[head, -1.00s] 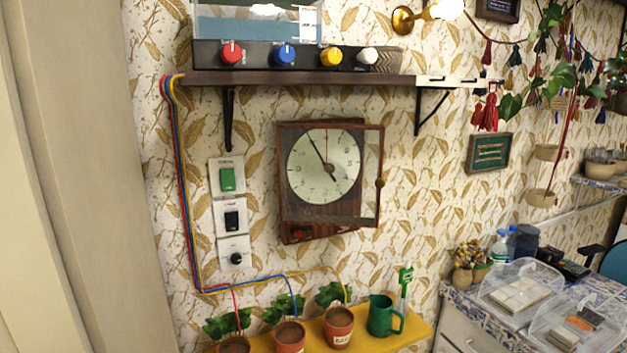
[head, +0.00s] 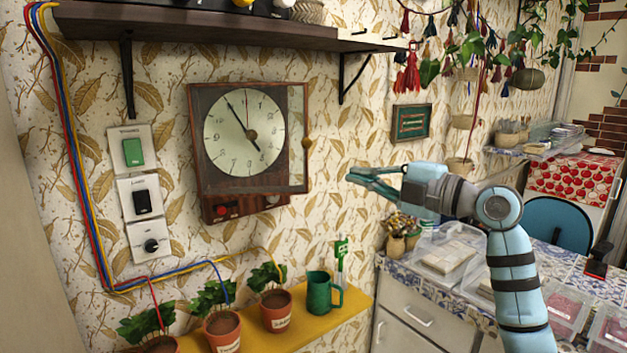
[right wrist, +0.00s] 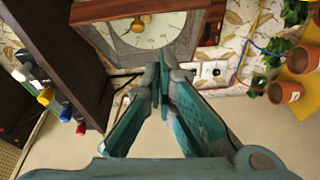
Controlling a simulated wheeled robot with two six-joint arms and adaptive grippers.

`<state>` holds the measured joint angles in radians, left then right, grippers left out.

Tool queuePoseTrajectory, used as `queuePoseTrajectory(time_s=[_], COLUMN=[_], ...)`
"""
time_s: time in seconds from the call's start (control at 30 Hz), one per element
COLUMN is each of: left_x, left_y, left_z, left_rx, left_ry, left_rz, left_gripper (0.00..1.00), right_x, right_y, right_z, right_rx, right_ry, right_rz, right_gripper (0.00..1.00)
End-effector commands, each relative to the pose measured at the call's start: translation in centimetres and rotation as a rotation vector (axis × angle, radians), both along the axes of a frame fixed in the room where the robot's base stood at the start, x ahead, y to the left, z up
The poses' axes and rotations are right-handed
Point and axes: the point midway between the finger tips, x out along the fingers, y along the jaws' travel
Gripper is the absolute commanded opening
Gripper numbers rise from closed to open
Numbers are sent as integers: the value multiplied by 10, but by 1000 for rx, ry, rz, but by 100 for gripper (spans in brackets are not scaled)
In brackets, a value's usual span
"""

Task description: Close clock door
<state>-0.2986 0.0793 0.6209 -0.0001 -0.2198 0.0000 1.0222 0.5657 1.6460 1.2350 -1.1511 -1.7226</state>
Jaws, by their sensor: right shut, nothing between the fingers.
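The wooden wall clock (head: 214,185) hangs in the middle left of the head view, with a round pale dial. Its glazed door (head: 298,186) has a brown frame and a small knob (head: 307,143) on the right edge. The door stands partly open, its knob side out from the case. In the right wrist view, the clock (right wrist: 185,45) appears upside down at the top, with the door frame (right wrist: 105,11) across it. My right gripper (head: 350,175) is shut and empty, right of the door and apart from it; its fingers (right wrist: 163,75) point towards the clock. My left gripper is out of view.
A dark shelf (head: 215,28) on brackets is above the clock. Switches (head: 142,198) are on the wall to the left. Potted plants (head: 276,310) and a green mug (head: 322,293) stand on a yellow shelf (head: 352,305) below. A tiled counter (head: 400,272) is at right.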

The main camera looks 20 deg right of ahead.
Motion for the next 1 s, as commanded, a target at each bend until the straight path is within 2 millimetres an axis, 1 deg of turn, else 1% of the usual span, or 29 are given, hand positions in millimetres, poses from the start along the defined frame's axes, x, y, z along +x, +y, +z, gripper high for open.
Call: queuePoseTrajectory(time_s=[0.03, 0.07, 0.1, 0.17, 0.27, 0.37, 0.67, 0.7, 0.8, 0.9, 1.0], left_x=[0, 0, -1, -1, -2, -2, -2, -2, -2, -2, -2], left_y=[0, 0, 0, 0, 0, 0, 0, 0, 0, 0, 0], left_z=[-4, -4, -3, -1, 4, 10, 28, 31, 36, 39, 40], left_rx=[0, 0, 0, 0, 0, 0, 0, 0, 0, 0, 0], left_ry=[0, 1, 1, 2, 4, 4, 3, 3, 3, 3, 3], left_rz=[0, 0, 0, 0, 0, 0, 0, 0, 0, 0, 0], left_gripper=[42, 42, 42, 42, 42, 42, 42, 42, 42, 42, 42], right_x=[-13, -19, -23, -23, -12, 3, 54, 62, 77, 87, 91], right_y=[5, 8, 12, 15, 23, 35, 76, 73, 71, 70, 69], right_z=[16, 24, 30, 34, 35, 37, 39, 40, 40, 39, 39], right_rx=[-52, -75, -96, -106, -103, -100, -100, -99, -99, -100, -101], right_ry=[-61, -88, -110, -120, -118, -117, -113, -112, -112, -113, -115], right_rz=[28, 42, 53, 60, 60, 60, 58, 55, 55, 55, 54], right_gripper=[0, 0, 0, 0, 0, 0, 0, 0, 0, 0, 0])
